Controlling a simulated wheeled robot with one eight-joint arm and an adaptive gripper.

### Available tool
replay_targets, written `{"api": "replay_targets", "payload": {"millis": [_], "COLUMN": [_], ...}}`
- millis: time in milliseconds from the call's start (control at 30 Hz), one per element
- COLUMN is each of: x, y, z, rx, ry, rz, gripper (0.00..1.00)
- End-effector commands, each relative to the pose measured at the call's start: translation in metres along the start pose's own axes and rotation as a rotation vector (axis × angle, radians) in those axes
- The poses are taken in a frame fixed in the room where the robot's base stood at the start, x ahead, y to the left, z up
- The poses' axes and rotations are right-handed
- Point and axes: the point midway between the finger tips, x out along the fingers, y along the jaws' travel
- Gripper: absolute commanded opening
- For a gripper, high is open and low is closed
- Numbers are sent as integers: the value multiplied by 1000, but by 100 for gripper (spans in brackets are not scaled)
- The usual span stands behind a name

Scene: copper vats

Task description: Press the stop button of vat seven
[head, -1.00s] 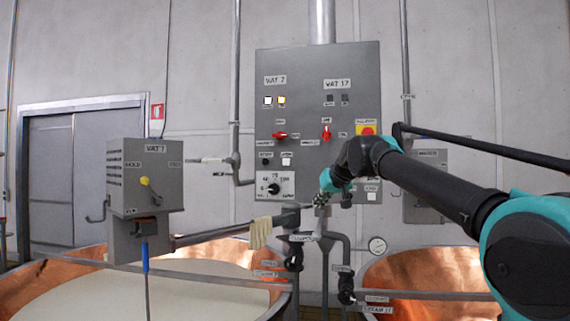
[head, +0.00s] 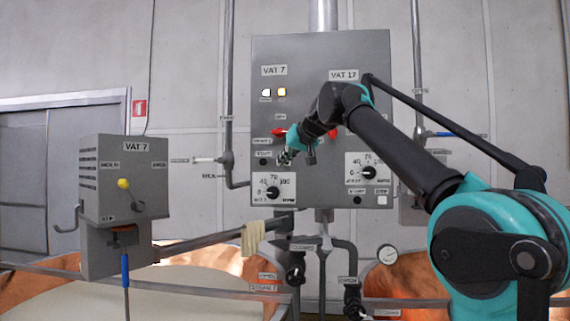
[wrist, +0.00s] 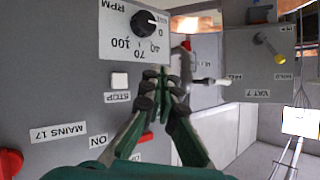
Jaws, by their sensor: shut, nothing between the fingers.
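The grey control panel (head: 318,60) has a VAT 7 column on its left and a VAT 17 column on its right. The white square stop button of vat seven (wrist: 119,80) shows in the wrist view above its upside-down STOP label; in the head view my gripper hides it. My gripper (head: 286,157) is shut and empty in front of the panel. In the wrist view my fingertips (wrist: 165,80) appear just right of the button, not over it. I cannot tell their exact gap to the panel. The black start button of vat seven (head: 263,161) shows left of my gripper.
A speed dial (head: 273,192) sits below the button, and a red switch (head: 279,132) above it. Vat 17 has its own white button (head: 382,200) at lower right. A grey VAT 7 box (head: 125,178) and a cloth (head: 252,238) on a bar stand left.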

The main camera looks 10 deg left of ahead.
Motion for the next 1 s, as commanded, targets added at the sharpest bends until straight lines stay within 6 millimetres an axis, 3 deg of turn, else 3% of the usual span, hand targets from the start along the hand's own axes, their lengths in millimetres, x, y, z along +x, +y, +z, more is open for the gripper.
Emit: {"api": "replay_targets", "payload": {"millis": [267,700,1000], "x": [9,47,61], "y": [6,35,44], "z": [-6,-34,-44], "rx": [1,1,-1], "ry": [0,0,0], "rz": [1,1,1], "gripper": [0,0,0]}}
